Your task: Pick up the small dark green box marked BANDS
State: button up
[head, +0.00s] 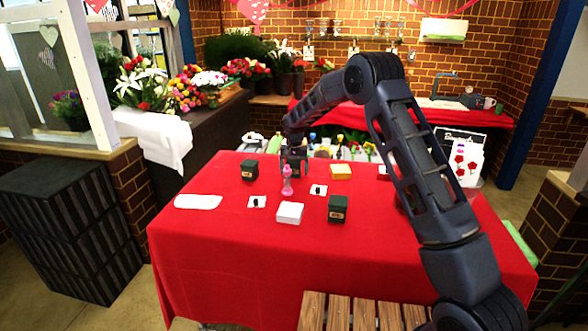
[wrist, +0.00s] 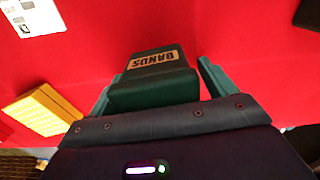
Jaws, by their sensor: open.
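The small dark green box marked BANDS (wrist: 152,92) is in the middle of the wrist view, with its pale label facing the camera. My gripper (wrist: 160,72) is open, with one finger on each side of the box. The right finger stands clear of it by a visible gap. The left finger is close to the box, and I cannot tell if it touches. In the head view my gripper (head: 296,163) is low over the far part of the red table, behind a pink bottle (head: 287,183). I cannot make out the marked box there.
Two other dark green boxes stand on the table (head: 210,240), one left (head: 250,170) and one nearer (head: 338,208). A white box (head: 290,213), small cards and a yellow block (head: 340,171) lie around. The yellow block also shows in the wrist view (wrist: 42,110).

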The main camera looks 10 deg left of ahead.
jog(key=c, duration=1.1)
jog(key=shift+r, duration=0.1)
jog(key=shift+c, duration=0.2)
